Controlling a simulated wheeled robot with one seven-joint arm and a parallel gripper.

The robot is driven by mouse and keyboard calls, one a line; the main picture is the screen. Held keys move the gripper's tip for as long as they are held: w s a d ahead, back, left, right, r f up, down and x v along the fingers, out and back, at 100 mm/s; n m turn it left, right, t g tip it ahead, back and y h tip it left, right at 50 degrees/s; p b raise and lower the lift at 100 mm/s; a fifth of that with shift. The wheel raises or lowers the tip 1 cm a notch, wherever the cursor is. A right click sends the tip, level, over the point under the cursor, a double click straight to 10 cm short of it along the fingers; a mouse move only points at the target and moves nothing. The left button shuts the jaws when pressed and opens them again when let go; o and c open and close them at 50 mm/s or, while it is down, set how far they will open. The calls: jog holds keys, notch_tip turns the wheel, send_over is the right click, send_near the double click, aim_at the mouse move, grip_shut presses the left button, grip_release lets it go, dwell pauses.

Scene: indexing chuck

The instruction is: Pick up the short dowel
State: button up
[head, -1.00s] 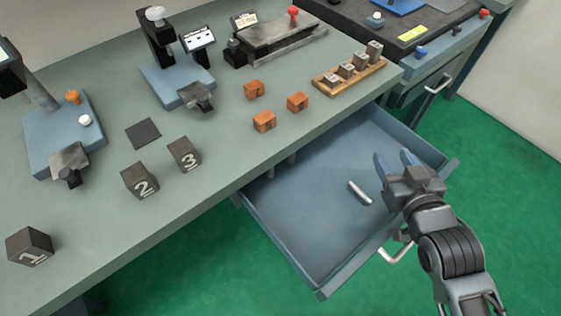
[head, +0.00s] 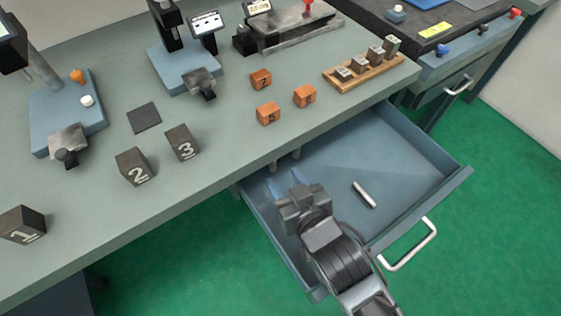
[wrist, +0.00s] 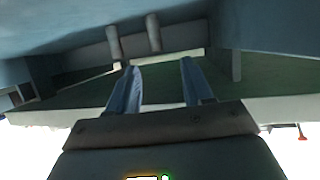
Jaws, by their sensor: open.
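A silver dowel (head: 364,194) lies on its side on the floor of the open drawer (head: 400,205), right of my gripper. Two more grey pins, a left one (head: 273,166) and a right one (head: 295,153), show at the drawer's back left, partly hidden by the bench edge. Two grey cylinders, left (wrist: 113,42) and right (wrist: 153,32), show beyond my fingertips in the wrist view. I cannot tell for sure which one is the short dowel. My gripper (head: 286,184) is open and empty over the drawer's left part; its blue fingers (wrist: 159,72) also show in the wrist view, apart from the cylinders.
The bench top (head: 225,135) overhangs the drawer's back. On it are numbered dark blocks (head: 134,167), orange blocks (head: 268,113) and a wooden rack (head: 368,72) of metal blocks. The drawer handle (head: 410,250) sticks out in front. The drawer's right part is mostly clear.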

aim_at(274, 162)
jog(key=shift+x, duration=1.2)
jog(key=shift+d+p+x, duration=0.15)
jog(key=shift+p+x, duration=0.1)
jog(key=shift+x, duration=1.1)
jog(key=shift+d+p+x, duration=0.1)
jog(key=shift+p+x, duration=0.1)
jog(key=shift+x, duration=1.1)
jog(key=shift+w+f, duration=0.1)
jog(key=shift+c, duration=0.3)
grip_shut()
